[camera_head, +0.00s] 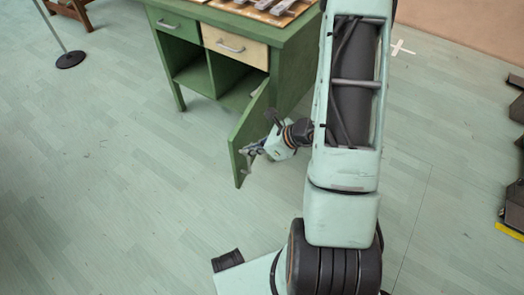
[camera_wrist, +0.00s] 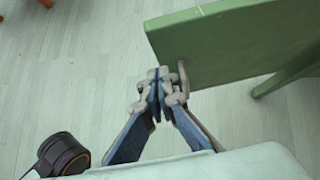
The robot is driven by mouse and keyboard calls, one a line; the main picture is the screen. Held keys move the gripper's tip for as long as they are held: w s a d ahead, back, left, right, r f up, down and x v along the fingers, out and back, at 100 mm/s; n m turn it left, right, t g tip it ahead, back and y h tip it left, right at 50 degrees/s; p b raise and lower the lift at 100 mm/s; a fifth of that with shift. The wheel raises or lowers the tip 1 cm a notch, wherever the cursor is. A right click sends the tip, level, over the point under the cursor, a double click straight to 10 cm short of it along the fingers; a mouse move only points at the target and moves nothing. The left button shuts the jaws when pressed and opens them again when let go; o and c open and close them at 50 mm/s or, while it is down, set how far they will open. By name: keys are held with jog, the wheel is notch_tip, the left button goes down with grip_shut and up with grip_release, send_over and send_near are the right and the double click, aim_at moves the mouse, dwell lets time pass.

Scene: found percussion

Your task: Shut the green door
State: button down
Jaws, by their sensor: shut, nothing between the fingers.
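The green door (camera_head: 245,138) hangs on the right side of the green cabinet's (camera_head: 290,55) open lower compartment and stands wide open, swung out over the floor. In the wrist view the door (camera_wrist: 230,45) is a green panel at the upper right, with a pale bar handle (camera_wrist: 182,78) near its left edge. My gripper (camera_head: 250,150) is at the door's free edge, low down. In the wrist view my gripper (camera_wrist: 158,82) has its fingertips together, right beside the handle. I cannot tell if they touch it.
Above the compartment are a green drawer (camera_head: 173,23) and a cream drawer (camera_head: 236,45), both closed. Metal bars on a wooden board (camera_head: 268,8) lie on the cabinet top. A stand base (camera_head: 70,60) is at upper left. The floor left of the door is clear.

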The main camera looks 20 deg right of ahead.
jog(key=shift+w+a+r, duration=0.15)
jog(key=shift+w+a, duration=0.8)
jog(key=shift+a, duration=0.05)
